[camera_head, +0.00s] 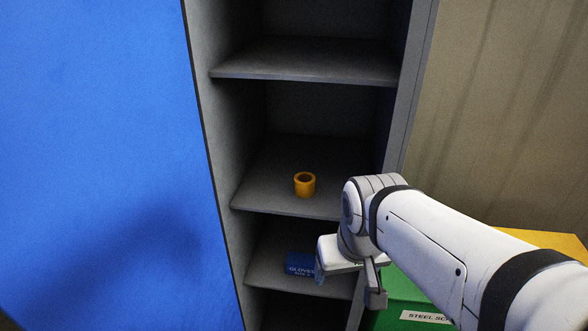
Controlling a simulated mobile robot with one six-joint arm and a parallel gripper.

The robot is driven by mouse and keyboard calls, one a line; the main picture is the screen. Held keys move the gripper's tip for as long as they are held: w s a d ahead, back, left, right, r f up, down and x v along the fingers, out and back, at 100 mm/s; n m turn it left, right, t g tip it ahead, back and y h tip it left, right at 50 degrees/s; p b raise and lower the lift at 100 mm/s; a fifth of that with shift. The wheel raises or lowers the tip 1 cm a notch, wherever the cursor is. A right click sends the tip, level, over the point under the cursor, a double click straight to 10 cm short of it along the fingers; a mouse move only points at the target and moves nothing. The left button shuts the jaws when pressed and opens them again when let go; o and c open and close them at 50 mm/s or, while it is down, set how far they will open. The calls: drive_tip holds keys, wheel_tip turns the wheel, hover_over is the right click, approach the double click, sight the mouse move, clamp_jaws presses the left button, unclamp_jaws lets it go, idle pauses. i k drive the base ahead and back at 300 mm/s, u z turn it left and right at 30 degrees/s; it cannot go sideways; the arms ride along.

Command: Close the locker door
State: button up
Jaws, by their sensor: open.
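The locker (423,75) stands ahead, with its grey interior and shelves in plain view. Its blue door (95,130) fills the left of the picture and stands open; its outer edges and any handle are out of view. My gripper (347,291) is open and empty, low in front of the locker's right side. It hangs before the lower shelf, apart from the door, and partly covers a blue glove box.
An orange roll (305,185) stands on the middle shelf. The blue glove box (300,264) lies on the shelf below. A green box labelled "STEEL SC..." (398,290) and a yellow surface (545,241) are at the lower right, near my arm.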

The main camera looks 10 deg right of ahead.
sight(109, 220)
drive_tip(key=z, duration=0.2)
drive_tip(key=k, duration=2.4)
drive_tip(key=u, duration=0.3)
drive_tip(key=i, duration=1)
